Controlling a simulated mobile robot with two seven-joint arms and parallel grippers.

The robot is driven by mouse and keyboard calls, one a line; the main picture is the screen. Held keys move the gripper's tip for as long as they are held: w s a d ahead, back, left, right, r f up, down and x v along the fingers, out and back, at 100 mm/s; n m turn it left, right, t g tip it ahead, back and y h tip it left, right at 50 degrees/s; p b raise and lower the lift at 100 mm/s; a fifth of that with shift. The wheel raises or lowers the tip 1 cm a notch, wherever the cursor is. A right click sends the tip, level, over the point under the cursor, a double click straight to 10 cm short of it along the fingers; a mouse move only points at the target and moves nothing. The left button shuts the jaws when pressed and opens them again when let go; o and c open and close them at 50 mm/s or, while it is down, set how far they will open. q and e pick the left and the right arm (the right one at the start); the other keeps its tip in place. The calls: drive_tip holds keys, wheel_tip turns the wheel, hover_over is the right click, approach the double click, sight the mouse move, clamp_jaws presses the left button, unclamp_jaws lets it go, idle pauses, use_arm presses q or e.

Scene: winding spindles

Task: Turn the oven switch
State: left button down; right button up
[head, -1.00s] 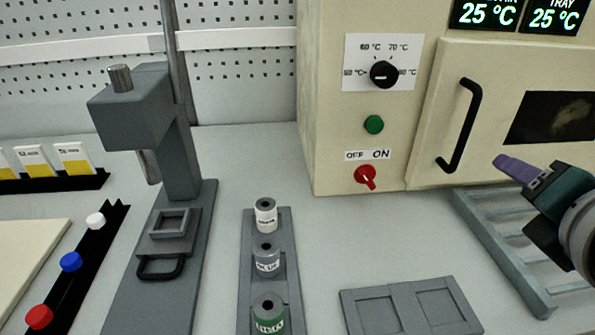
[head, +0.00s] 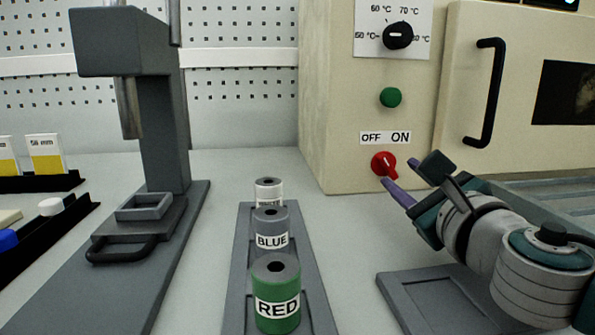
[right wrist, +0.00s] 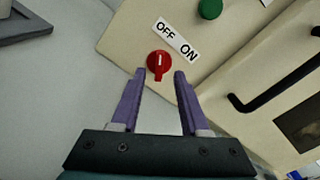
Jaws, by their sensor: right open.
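The oven switch (head: 384,164) is a red knob under the OFF ON label (head: 385,138) on the cream oven front. In the right wrist view the red switch (right wrist: 158,65) shows just beyond and between the fingertips, with its light pointer line visible. My right gripper (head: 408,178) is open, with its purple fingers pointing at the switch from below and the right. In the right wrist view the open right gripper (right wrist: 160,73) has nothing between its fingers. I cannot tell whether a fingertip touches the knob. My left gripper is not in view.
A green button (head: 390,97) and a black temperature dial (head: 398,36) sit above the switch. The oven door handle (head: 487,95) is to the right. Labelled spools, including a green one (head: 275,297), stand on a grey rack. A grey press (head: 160,120) stands at left.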

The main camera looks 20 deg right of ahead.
sight(388, 166)
drive_tip(key=b+x, duration=0.1)
drive_tip(key=x, duration=0.4)
clamp_jaws()
idle(0.3)
